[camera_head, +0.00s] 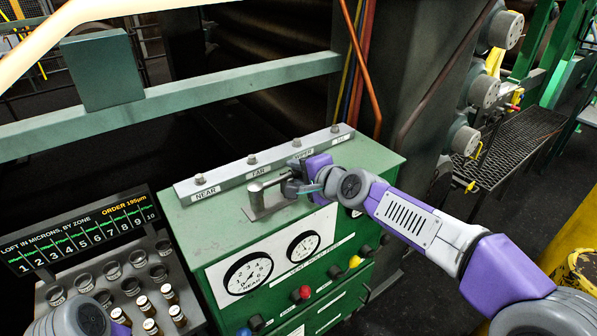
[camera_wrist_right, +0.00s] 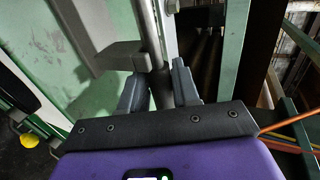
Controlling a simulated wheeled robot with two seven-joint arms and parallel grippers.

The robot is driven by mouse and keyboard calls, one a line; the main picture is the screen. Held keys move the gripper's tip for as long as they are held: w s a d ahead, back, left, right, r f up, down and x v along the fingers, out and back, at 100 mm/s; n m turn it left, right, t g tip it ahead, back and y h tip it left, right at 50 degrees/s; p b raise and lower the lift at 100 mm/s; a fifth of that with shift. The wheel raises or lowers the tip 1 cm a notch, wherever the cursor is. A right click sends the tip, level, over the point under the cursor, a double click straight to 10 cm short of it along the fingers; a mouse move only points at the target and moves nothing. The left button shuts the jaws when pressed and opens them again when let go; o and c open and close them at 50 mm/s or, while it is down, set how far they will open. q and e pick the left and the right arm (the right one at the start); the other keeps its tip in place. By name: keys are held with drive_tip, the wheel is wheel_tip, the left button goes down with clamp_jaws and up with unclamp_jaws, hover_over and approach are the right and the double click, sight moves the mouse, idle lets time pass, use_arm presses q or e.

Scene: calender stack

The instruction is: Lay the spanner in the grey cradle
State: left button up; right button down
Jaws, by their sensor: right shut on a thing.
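My right gripper (camera_head: 299,186) is over the top of the green cabinet, shut on a grey metal bar, which I take to be the spanner (camera_head: 270,181). The bar runs left from the jaws and turns down at its far end. A flat grey plate (camera_head: 274,208), which looks like the cradle, lies on the cabinet top just below it. I cannot tell whether bar and plate touch. In the right wrist view the spanner (camera_wrist_right: 161,82) passes between the two fingers, with a grey block beside it.
A grey labelled rail (camera_head: 262,163) with several knobs runs along the cabinet's back edge. Gauges and coloured knobs cover the cabinet front (camera_head: 246,272). A rack of vials (camera_head: 118,286) and a display board (camera_head: 78,236) stand at left. A green beam (camera_head: 215,88) crosses behind.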

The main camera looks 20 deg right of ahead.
drive_tip(key=shift+f, duration=0.15)
drive_tip(key=shift+c, duration=1)
unclamp_jaws()
drive_tip(key=shift+s, duration=0.1)
drive_tip(key=shift+b+v, duration=0.4)
drive_tip(key=shift+v, duration=3.5)
drive_tip(key=shift+d, duration=0.1)
